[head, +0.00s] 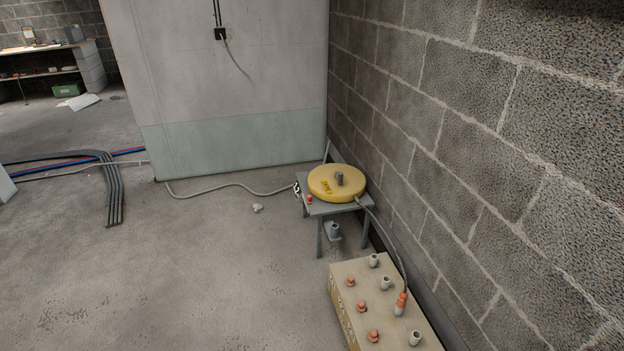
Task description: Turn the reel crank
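A yellow round reel (326,188) lies flat on a small grey table (325,208) beside the block wall. Yellow marks or a small yellow piece show on the reel's left part. A grey conduit (388,229) runs from the reel's right side down to a box in front. My gripper is not in view.
A tan box (365,270) with several orange and grey fittings stands at the front right against the block wall (480,150). A pale hose (230,186) and dark conduits (113,190) lie on the floor. Open concrete floor (200,270) lies left of the table.

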